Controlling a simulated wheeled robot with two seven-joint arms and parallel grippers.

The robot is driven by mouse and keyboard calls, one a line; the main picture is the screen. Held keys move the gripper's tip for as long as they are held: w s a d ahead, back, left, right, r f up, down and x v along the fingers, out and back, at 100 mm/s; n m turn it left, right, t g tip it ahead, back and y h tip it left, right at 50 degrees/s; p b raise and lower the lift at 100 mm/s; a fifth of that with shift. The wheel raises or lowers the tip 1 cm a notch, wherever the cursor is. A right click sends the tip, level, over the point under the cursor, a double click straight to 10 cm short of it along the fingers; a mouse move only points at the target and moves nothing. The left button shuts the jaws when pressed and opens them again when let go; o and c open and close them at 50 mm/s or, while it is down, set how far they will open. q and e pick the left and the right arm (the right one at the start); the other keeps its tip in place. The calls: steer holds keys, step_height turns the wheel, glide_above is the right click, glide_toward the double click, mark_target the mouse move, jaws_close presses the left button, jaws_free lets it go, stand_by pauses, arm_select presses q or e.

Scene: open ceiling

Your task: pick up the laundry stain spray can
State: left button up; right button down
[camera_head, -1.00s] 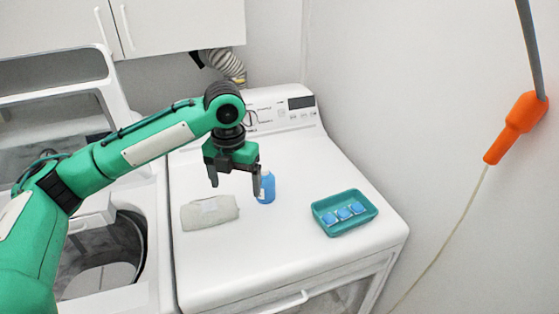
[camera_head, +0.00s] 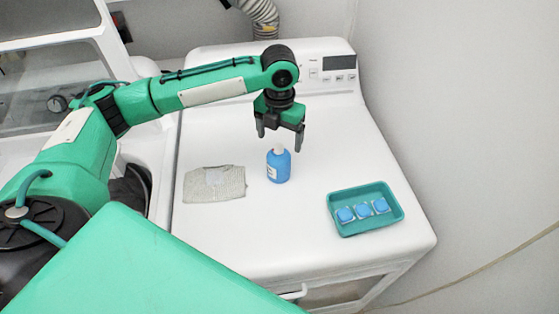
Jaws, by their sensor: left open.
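The laundry stain spray can (camera_head: 278,167) is a small blue bottle with a white top. It stands upright near the middle of the white machine's top. My right gripper is not in view.
A folded grey cloth (camera_head: 214,184) lies left of the can on the white machine (camera_head: 300,235). A teal tray (camera_head: 350,230) with blue-and-white blocks (camera_head: 363,210) sits to the right. The control panel (camera_head: 335,66) stands behind. An open washer is at left.

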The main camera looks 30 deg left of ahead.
mark_target(279, 146)
arm_select(q)
steer(key=shift+s+f+p, duration=0.1)
steer(key=shift+f+p, duration=0.35)
steer(key=shift+f, duration=0.5)
step_height(279, 146, down, 4)
steer(key=shift+s+r+p, duration=0.1)
steer(key=shift+r+p, duration=0.15)
steer(key=shift+p, duration=0.5)
steer(key=shift+f, duration=0.45)
steer(key=shift+r, duration=0.1)
steer(key=c, duration=1.4)
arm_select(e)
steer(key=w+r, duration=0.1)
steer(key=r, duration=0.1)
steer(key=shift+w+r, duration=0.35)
arm_select(q)
steer(key=shift+o, duration=0.2)
